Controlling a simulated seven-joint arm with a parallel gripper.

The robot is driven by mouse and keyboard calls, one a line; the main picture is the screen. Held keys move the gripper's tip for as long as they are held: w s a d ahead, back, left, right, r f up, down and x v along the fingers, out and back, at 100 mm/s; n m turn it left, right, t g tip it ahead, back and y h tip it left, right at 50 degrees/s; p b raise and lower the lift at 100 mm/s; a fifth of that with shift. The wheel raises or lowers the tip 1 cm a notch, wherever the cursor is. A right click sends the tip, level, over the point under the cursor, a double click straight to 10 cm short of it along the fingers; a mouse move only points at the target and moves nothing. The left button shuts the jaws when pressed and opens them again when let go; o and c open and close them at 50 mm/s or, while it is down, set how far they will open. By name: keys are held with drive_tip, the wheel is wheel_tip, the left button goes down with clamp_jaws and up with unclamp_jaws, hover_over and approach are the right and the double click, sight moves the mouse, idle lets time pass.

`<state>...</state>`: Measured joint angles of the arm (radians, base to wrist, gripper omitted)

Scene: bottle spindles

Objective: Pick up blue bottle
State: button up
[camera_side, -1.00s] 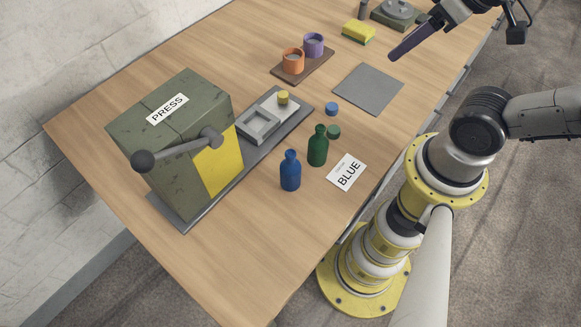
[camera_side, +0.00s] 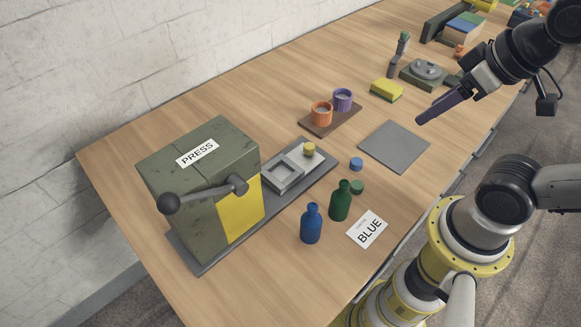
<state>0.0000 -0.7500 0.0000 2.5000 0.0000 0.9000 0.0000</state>
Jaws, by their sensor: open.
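The blue bottle (camera_side: 311,225) stands upright on the wooden table, near the press's base plate and left of the BLUE card. The green bottle (camera_side: 340,201) stands upright just behind it to the right. My gripper (camera_side: 422,118) is up at the right, above the grey mat's far right side, well apart from both bottles. Its purple fingers point down to the left and appear edge-on, with nothing visible held between them.
The green press (camera_side: 195,190) with its lever stands left of the bottles. A blue cap (camera_side: 356,164), a green cap (camera_side: 357,187) and the BLUE card (camera_side: 367,229) lie close by. Orange and purple cups stand on a brown board (camera_side: 318,122). The grey mat (camera_side: 394,146) is bare.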

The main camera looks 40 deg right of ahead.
drive_tip(key=o, duration=0.4)
